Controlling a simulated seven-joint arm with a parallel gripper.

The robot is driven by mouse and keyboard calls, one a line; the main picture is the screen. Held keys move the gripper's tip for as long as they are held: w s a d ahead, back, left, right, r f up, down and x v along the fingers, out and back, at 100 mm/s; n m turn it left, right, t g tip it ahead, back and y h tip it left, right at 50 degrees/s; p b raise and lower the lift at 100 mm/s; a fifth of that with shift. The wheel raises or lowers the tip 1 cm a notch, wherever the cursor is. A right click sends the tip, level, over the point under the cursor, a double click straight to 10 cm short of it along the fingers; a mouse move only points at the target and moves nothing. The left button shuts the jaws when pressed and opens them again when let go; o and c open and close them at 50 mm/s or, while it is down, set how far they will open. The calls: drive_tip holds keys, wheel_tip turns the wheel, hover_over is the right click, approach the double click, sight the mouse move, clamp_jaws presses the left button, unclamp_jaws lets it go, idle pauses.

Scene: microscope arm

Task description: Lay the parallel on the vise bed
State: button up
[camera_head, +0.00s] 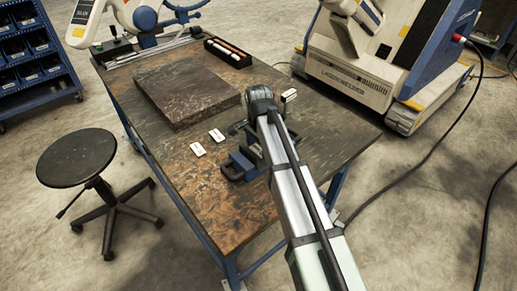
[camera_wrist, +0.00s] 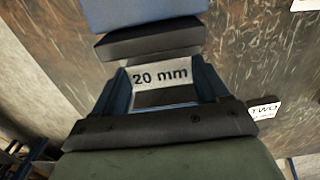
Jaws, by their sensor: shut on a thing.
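My gripper (camera_wrist: 162,78) shows in the wrist view, its two blue fingers on either side of a pale metal parallel (camera_wrist: 160,76) marked "20 mm". It is shut on the parallel. A dark jaw block and a blue part of the vise (camera_wrist: 150,38) lie just beyond the parallel. The gripper and parallel cannot be made out there. I cannot tell whether the parallel touches the vise bed.
The workbench (camera_head: 235,205) carries a dark flat plate (camera_head: 185,90), a black tray (camera_head: 228,53) and small white tags (camera_head: 197,149). One tag (camera_wrist: 264,110) reads "TWO" in the wrist view. A stool (camera_head: 77,158) stands left of the bench. The bench's front left is clear.

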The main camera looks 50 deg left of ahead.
sight(259, 150)
drive_tip(key=shift+f, duration=0.35)
drive_tip(key=shift+f, duration=0.1)
drive_tip(key=o, duration=1.4)
drive_tip(key=shift+c, duration=0.2)
wheel_tip(259, 150, up, 12)
